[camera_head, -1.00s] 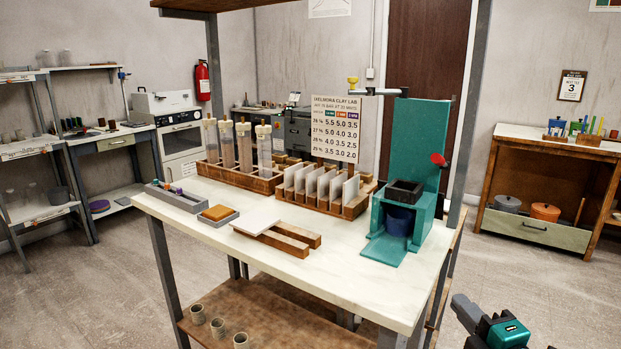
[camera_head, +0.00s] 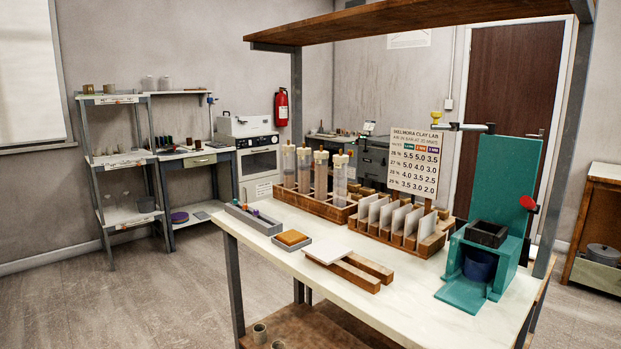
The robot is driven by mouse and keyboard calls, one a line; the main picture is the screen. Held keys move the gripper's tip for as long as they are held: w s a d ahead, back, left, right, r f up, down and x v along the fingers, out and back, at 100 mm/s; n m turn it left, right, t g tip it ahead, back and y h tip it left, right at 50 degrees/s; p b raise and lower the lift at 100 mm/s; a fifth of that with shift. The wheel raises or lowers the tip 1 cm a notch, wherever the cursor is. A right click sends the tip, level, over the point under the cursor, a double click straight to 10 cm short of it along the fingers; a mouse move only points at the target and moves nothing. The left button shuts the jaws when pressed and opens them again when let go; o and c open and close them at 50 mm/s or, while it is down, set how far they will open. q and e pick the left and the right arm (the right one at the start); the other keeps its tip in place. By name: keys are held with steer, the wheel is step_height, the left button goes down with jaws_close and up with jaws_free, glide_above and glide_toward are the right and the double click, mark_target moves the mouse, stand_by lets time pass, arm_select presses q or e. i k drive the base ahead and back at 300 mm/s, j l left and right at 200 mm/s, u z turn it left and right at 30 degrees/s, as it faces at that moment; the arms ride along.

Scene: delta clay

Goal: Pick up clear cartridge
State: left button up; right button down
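The rightmost cartridge (camera_head: 339,180) looks clear. The leftmost cartridge (camera_head: 289,166) looks pale grey. The two middle cartridges, one of them here (camera_head: 320,174), look cloudier, and their contents are hard to tell. The rack hides their lower ends. Neither of my grippers is in view.
On the bench (camera_head: 410,318) are a rack of white plates (camera_head: 400,240), a teal press (camera_head: 490,260), wooden bars with a white tile (camera_head: 328,249), an orange sponge (camera_head: 292,237) and a grey tray (camera_head: 252,219). A shelf (camera_head: 420,22) overhangs it. Floor at left is clear.

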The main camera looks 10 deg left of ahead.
mark_target(289, 169)
steer(key=z, duration=0.45)
steer(key=j+z, duration=0.65)
steer(key=j, duration=0.2)
steer(key=j+z, duration=0.2)
steer(key=j, duration=0.75)
steer(key=k, duration=0.05)
